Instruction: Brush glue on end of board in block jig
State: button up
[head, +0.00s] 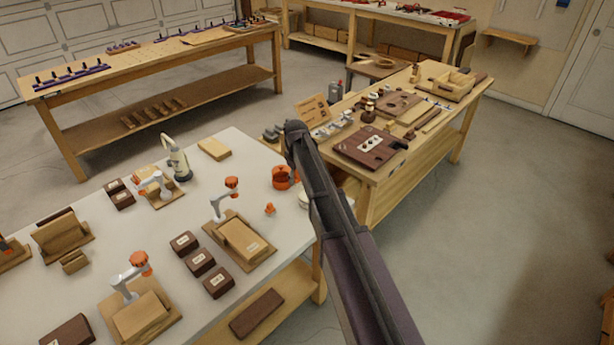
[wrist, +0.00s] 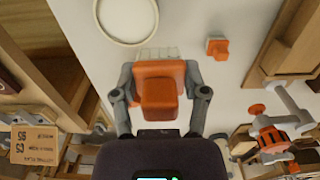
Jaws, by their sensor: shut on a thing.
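In the wrist view my gripper (wrist: 158,78) is shut on an orange block-like tool (wrist: 159,91), with a pale, bristle-like strip (wrist: 157,54) at its far end; it looks like the brush. In the head view an orange thing (head: 284,178) beside my arm may be this tool; the gripper cannot be made out there. A wooden jig with a board (head: 243,238) stands on the white bench (head: 150,218), with a grey-and-orange clamp (head: 226,198) above it. Part of a wooden jig (wrist: 292,42) shows at right in the wrist view. Which is the block jig, I cannot tell.
A round pale dish (wrist: 127,18) and a small orange piece (wrist: 217,47) lie near the tool. Dark labelled blocks (head: 201,262) and another clamped jig (head: 137,315) share the bench. A second, cluttered wooden bench (head: 437,140) stands behind my arm. Floor at right is clear.

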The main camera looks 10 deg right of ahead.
send_near(226, 230)
jog(key=w+d, duration=0.2)
jog(key=shift+w+d+f, duration=0.1)
jog(key=shift+d, duration=0.25)
jog(key=shift+f+b, duration=0.15)
jog(key=shift+b, duration=0.2)
jog(key=shift+f+b, duration=2.65)
jog(key=shift+f+b, duration=0.65)
jog(key=shift+a, duration=0.15)
jog(key=shift+s+a, duration=0.5)
jog(key=shift+s+a, duration=0.1)
jog(key=shift+a, duration=0.05)
jog(key=shift+s+a, duration=0.4)
jog(key=shift+a, duration=0.1)
